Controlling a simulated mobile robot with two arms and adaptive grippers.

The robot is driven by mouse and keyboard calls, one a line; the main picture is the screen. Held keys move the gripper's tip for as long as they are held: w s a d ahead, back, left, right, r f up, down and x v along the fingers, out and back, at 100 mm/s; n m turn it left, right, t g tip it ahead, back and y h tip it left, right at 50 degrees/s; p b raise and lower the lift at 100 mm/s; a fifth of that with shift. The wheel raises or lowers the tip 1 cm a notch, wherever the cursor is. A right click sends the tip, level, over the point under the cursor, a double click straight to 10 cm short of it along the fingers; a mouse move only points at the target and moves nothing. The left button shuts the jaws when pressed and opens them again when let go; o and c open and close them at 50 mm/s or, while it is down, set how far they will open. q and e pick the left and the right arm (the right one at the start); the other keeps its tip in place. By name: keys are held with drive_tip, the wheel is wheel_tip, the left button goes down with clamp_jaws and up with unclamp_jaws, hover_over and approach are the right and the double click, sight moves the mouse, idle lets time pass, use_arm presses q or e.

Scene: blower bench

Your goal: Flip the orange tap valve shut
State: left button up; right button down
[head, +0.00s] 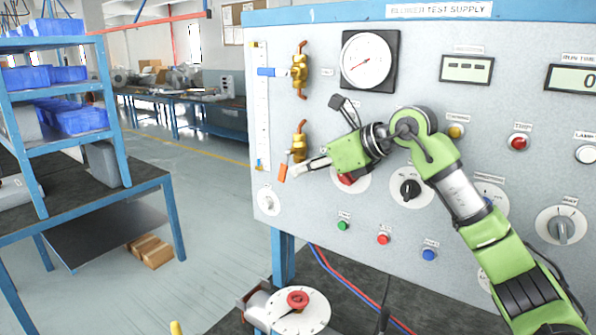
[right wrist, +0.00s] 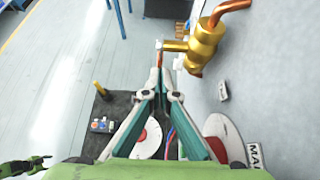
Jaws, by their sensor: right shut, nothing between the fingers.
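The orange tap handle (head: 283,172) hangs down, slightly tilted, on the left of the lower brass valve (head: 299,146) on the panel. My right gripper (head: 297,169) reaches in from the right, below the valve body, its fingertips close to the handle's right side. In the right wrist view, the gripper's fingertips (right wrist: 166,90) are together with nothing between them. The brass valve (right wrist: 204,46) is ahead of them, and a thin orange strip, seemingly the handle (right wrist: 159,58), stands just beyond the tips. I cannot tell if they touch.
An upper brass valve (head: 299,72) has a blue handle (head: 266,72). Knobs and buttons fill the panel (head: 330,270) around my right arm, with a pressure gauge (head: 369,61) above.

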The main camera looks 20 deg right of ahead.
drive_tip(key=v, duration=1.1)
